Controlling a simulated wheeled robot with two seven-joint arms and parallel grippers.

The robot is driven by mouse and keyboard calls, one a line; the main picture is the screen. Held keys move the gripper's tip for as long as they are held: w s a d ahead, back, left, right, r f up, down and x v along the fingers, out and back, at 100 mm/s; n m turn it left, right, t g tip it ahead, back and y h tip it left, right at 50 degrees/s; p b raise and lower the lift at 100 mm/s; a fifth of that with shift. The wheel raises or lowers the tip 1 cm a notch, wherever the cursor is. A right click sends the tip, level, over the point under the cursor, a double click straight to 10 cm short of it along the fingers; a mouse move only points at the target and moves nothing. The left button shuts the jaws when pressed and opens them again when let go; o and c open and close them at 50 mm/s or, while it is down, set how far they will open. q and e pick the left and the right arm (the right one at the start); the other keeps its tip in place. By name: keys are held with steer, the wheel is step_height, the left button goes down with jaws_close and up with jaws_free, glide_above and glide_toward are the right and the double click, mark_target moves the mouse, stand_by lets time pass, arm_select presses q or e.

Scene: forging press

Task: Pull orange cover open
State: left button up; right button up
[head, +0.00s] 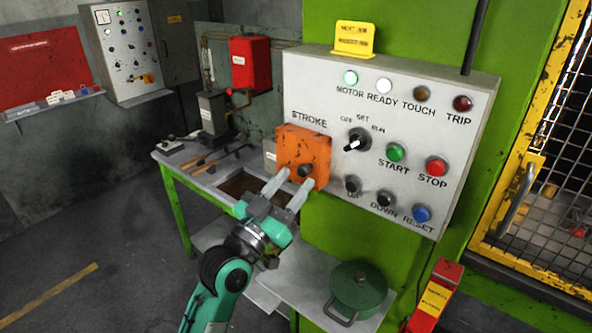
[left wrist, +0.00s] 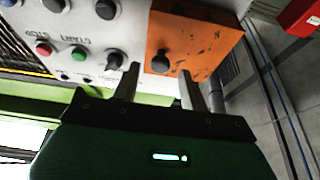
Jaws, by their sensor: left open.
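The orange cover (head: 303,150) is a worn box-like lid on the left part of the grey control panel (head: 400,95), under the word STROKE. It looks closed, with a dark round knob (head: 305,171) on its lower front. My left gripper (head: 286,185) is open, its two pale fingers pointing up at the cover on either side of the knob. In the left wrist view the orange cover (left wrist: 190,35) fills the upper middle and the knob (left wrist: 160,63) shows between the fingertips (left wrist: 158,78). I cannot tell whether the fingers touch anything. My right gripper is not in view.
Beside the cover sit a selector switch (head: 357,140), a green START button (head: 395,152) and a red STOP button (head: 436,166). A green lidded pot (head: 357,290) stands on a low shelf below. A workbench (head: 200,172) with tools is at left, a yellow mesh gate (head: 540,140) at right.

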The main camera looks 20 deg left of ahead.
arm_select(q)
steer(key=shift+x, duration=0.85)
steer(key=shift+c, duration=0.4)
jaws_close()
